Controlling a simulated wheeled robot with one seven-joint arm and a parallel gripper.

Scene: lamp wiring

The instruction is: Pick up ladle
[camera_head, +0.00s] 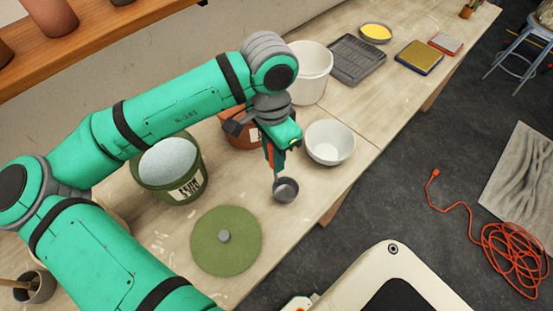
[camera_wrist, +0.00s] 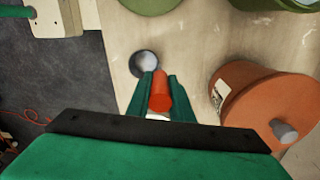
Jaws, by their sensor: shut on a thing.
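The ladle (camera_head: 286,190) has a small round grey metal bowl and hangs below my gripper (camera_head: 275,150), over the table near its front edge. In the wrist view, the ladle's bowl (camera_wrist: 145,63) shows beyond the fingertips. My gripper (camera_wrist: 161,90) is shut on the ladle's orange-red handle (camera_wrist: 160,92), which lies between the two green fingers. Whether the bowl touches the table is hard to tell.
A green lid (camera_head: 226,252) with a grey knob lies left of the ladle. A green bucket (camera_head: 168,178), a white bowl (camera_head: 330,150), a white bucket (camera_head: 309,85) and a terracotta pot (camera_wrist: 265,115) stand close by. An orange cable (camera_head: 512,258) lies on the floor.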

